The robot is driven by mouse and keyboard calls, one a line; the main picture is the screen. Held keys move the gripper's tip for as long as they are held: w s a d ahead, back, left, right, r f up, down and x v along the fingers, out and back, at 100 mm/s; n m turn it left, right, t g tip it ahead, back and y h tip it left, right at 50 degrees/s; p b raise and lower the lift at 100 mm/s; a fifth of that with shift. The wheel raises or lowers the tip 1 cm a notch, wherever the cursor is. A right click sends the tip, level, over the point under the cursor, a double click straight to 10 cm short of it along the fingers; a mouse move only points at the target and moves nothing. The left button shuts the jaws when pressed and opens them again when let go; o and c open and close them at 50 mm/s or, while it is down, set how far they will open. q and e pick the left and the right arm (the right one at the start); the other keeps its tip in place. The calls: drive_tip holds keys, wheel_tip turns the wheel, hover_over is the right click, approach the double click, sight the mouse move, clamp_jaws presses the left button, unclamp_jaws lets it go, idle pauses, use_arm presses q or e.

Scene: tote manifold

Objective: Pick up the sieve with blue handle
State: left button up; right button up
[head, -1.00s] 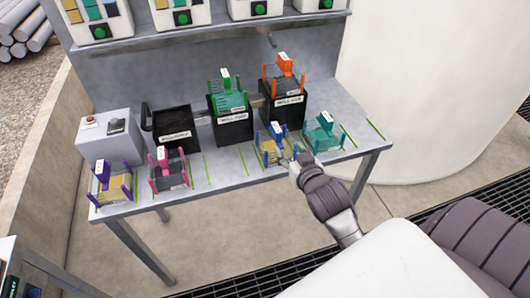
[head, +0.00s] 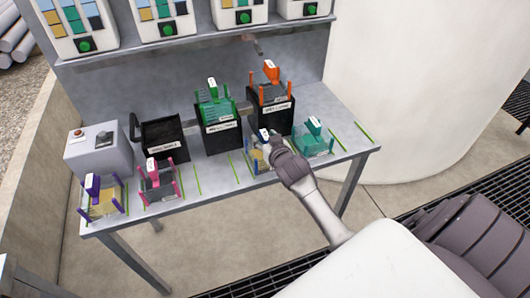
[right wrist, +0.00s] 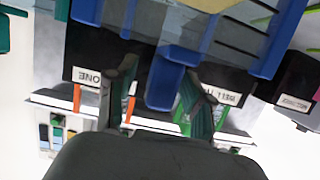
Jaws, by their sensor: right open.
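The sieve with blue handle (head: 257,158) stands near the front edge of the grey table, with a yellowish body and blue sides. My right gripper (head: 273,142) is at it from the front right and hides part of it. In the right wrist view, the sieve's blue frame (right wrist: 288,40) fills the top. Its blue handle (right wrist: 165,88) hangs between the two open fingers of my right gripper (right wrist: 155,92), with gaps seen on both sides. My left gripper is not in view.
A teal sieve (head: 316,143) stands close on the right. Pink (head: 157,182) and purple (head: 100,203) ones stand left along the front. Black bins behind hold green (head: 214,108) and orange (head: 270,92) sieves; another bin (head: 163,138) looks empty. A shelf (head: 190,48) overhangs the back.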

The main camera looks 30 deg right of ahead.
drive_tip(key=shift+c, duration=0.2)
clamp_jaws()
drive_tip(key=shift+w, duration=0.1)
